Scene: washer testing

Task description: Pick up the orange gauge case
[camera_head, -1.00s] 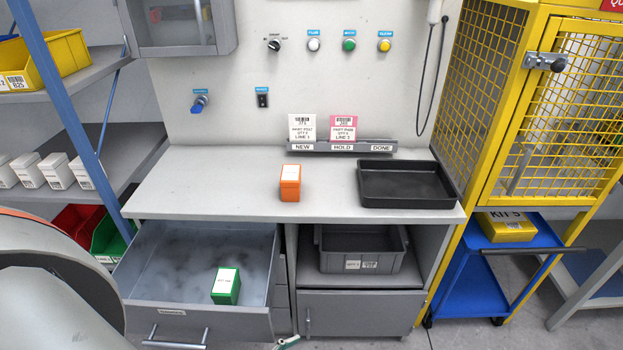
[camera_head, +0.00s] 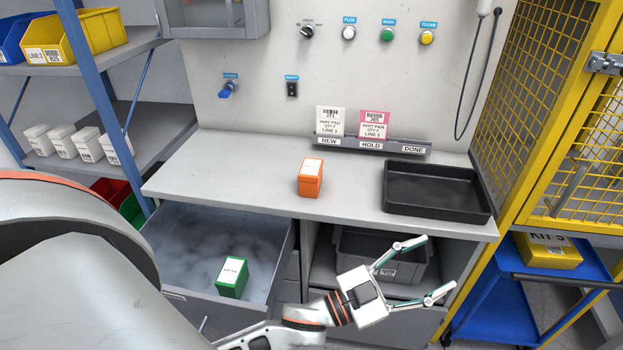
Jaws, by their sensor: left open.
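The orange gauge case (camera_head: 310,179) stands upright on the grey worktop (camera_head: 240,172), left of the black tray, with a white label on its top. My left gripper (camera_head: 427,265) is open and empty. It is in front of the worktop, in front of the shelf opening, to the right of and nearer than the case. Its fingers point right, away from the case. My right gripper is not in view.
A black tray (camera_head: 436,209) sits on the worktop's right. Below left, an open drawer (camera_head: 180,250) holds a green box (camera_head: 232,277). A grey bin (camera_head: 355,248) is in the shelf opening. A card rack (camera_head: 340,144) stands behind the case. Yellow caging (camera_head: 545,110) borders the right.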

